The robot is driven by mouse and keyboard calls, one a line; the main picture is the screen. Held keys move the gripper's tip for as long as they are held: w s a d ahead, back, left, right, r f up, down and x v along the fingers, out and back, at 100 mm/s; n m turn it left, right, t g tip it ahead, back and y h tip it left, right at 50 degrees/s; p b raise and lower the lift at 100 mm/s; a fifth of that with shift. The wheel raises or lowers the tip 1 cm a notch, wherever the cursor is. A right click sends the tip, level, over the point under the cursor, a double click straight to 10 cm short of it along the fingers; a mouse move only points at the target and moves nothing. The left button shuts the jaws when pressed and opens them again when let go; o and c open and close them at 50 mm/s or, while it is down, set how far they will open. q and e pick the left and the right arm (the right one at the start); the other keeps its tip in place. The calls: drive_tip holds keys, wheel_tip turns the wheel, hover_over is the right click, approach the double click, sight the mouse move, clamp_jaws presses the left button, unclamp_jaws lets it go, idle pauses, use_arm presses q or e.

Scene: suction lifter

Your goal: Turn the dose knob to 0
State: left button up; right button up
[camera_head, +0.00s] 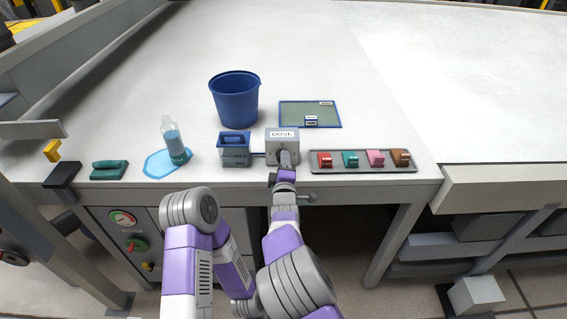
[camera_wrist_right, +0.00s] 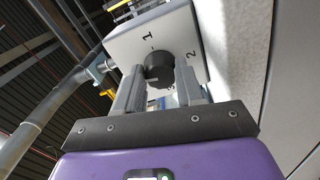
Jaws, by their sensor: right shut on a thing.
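The pale dose box (camera_head: 282,134), labelled DOSE, stands near the table's front edge. In the right wrist view its face (camera_wrist_right: 128,38) shows the numbers 1 and 2. The dark round dose knob (camera_wrist_right: 158,64) sticks out from that face. My right gripper (camera_head: 286,160) is at the front of the box. In the wrist view its two grey fingers (camera_wrist_right: 160,80) lie on either side of the knob, shut on it. The gripper hides the knob in the head view. I cannot tell which number the knob points to. My left gripper is not in view.
A blue MAX box (camera_head: 234,156) stands left of the dose box, a tray (camera_head: 362,168) with several coloured pieces to its right. Behind are a blue bucket (camera_head: 234,102) and a green panel (camera_head: 300,110). A bottle (camera_head: 172,140) stands on a blue patch at left.

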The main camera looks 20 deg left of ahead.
drive_tip(key=shift+n, duration=1.1)
drive_tip(key=o, duration=1)
drive_tip(key=shift+o, duration=0.2)
drive_tip(key=v, duration=0.7)
drive_tip(key=shift+s, duration=0.3)
drive_tip(key=shift+d+r, duration=0.1)
